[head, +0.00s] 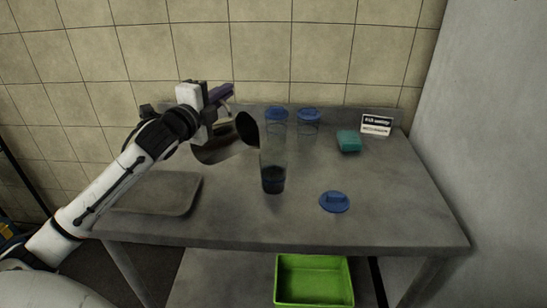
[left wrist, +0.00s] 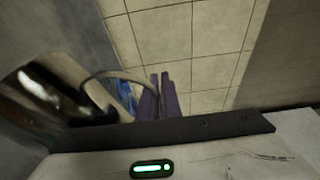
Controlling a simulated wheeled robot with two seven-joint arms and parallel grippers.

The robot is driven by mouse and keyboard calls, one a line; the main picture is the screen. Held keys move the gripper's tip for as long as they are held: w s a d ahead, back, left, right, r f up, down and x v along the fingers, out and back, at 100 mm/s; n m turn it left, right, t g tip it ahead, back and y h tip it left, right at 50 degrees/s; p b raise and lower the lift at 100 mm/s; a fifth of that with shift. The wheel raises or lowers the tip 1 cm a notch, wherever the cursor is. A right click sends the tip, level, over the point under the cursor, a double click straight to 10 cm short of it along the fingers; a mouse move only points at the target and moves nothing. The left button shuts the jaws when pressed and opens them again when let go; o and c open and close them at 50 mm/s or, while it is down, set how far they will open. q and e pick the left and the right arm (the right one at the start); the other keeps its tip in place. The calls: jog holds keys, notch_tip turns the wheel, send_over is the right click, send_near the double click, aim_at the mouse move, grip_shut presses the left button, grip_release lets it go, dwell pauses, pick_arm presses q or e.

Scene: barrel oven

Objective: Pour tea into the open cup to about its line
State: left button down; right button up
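A metal jug (head: 216,150) is tipped to the right, its dark mouth at the upper left rim of the open cup. The open cup (head: 273,160) is tall, clear and upright on the table, with dark liquid in its bottom part. Its line cannot be made out. My left gripper (head: 221,93) is shut on the jug's handle, above the jug. In the left wrist view the purple fingers (left wrist: 160,97) meet the curved handle (left wrist: 112,75), with the shiny jug (left wrist: 45,95) at left. A stream of tea cannot be made out. My right gripper is not in view.
A blue lid (head: 334,202) lies right of the cup. Two blue-lidded cups (head: 277,114) (head: 308,116), a teal block (head: 348,141) and a small sign (head: 376,124) stand at the back. A grey tray (head: 160,193) lies at left. A green bin (head: 314,281) sits below the table (head: 400,215).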

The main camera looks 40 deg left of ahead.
pick_arm(q)
jog(key=shift+s+a+f+n, duration=0.1)
jog(key=shift+a+f+n, duration=0.25)
jog(key=shift+f+n, duration=0.05)
jog(key=shift+s+a+f+n, duration=0.2)
jog(key=shift+a+f+n, duration=0.45)
jog(key=shift+f, duration=0.2)
jog(key=s+a+f+n+p, duration=0.2)
jog(key=a+f+n+p, duration=0.1)
jog(key=a+n, duration=0.5)
jog(key=shift+f+n+t+p, duration=0.3)
jog(key=shift+f+n, duration=0.55)
jog(key=shift+f, duration=0.05)
jog(key=shift+a, duration=0.1)
